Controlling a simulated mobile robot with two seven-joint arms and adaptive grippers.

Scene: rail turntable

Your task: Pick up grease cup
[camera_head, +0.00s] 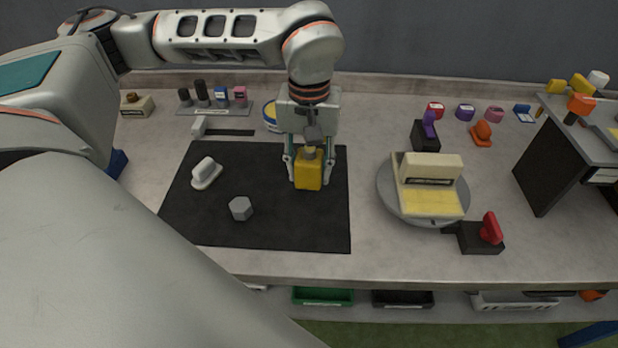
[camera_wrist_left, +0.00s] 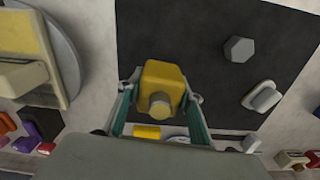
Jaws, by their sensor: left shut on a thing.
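The grease cup, as I take it, is a yellow blocky piece (camera_head: 308,176) with a short round stub on top. It is at the right part of the black mat (camera_head: 290,228). My left gripper (camera_head: 309,165) points down from above and is shut on it, one finger on each side. In the left wrist view the yellow piece (camera_wrist_left: 163,78) sits between the teal fingers (camera_wrist_left: 160,104), its stub facing the camera. I cannot tell whether it touches the mat or is just above it. My right gripper is not in view.
A grey hexagonal piece (camera_head: 241,208) and a white handled piece (camera_head: 206,173) lie on the mat. A round turntable (camera_head: 386,190) with a cream and yellow fixture stands right of it. A red-handled clamp (camera_head: 484,236) and a purple-handled one (camera_head: 426,134) stand near it.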

